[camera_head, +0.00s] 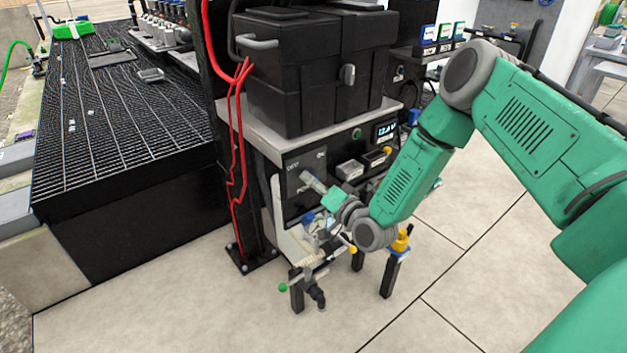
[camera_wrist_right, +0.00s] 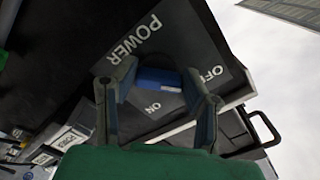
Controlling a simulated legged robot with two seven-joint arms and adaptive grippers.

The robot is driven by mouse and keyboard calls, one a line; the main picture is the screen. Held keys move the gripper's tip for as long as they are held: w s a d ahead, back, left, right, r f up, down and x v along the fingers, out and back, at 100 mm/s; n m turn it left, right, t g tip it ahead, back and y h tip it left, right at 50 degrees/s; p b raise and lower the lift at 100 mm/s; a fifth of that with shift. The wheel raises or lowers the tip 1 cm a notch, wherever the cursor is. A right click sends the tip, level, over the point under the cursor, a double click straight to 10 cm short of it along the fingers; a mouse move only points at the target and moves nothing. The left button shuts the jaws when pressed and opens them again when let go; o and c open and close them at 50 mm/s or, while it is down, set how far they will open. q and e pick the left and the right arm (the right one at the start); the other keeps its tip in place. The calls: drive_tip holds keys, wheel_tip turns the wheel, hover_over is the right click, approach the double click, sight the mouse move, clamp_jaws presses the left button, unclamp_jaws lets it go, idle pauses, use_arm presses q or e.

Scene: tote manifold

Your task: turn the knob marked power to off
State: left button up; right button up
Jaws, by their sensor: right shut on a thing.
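The power knob (camera_wrist_right: 160,78) shows blue in the right wrist view, on a dark grey plate marked POWER, OFF and ON. My right gripper (camera_wrist_right: 159,80) is shut on it, with one finger at each end of the blue part. In the head view my right gripper (camera_head: 308,178) reaches the front panel (camera_head: 298,205) from the right and hides the knob. The OFF and ON marks show above the gripper there. I cannot tell exactly which mark the knob points to. My left gripper is not in view.
A black case (camera_head: 312,75) stands on top of the panel unit. Right of the knob are a small lit display (camera_head: 386,130) and switches. Red cables (camera_head: 236,150) run down a black post at the left. Short posts with valves (camera_head: 392,270) stand on the floor below.

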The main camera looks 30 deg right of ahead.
drive_tip(key=shift+s+a+f+n, duration=0.15)
drive_tip(key=shift+f+n, duration=0.2)
drive_tip(key=shift+n, duration=0.25)
drive_tip(key=o, duration=1.1)
drive_tip(key=shift+o, duration=0.2)
drive_tip(key=shift+d+r, duration=0.1)
drive_tip(key=shift+d, duration=0.1)
drive_tip(key=s+d, duration=0.1)
drive_tip(key=s, duration=1)
drive_tip(key=shift+s, duration=0.4)
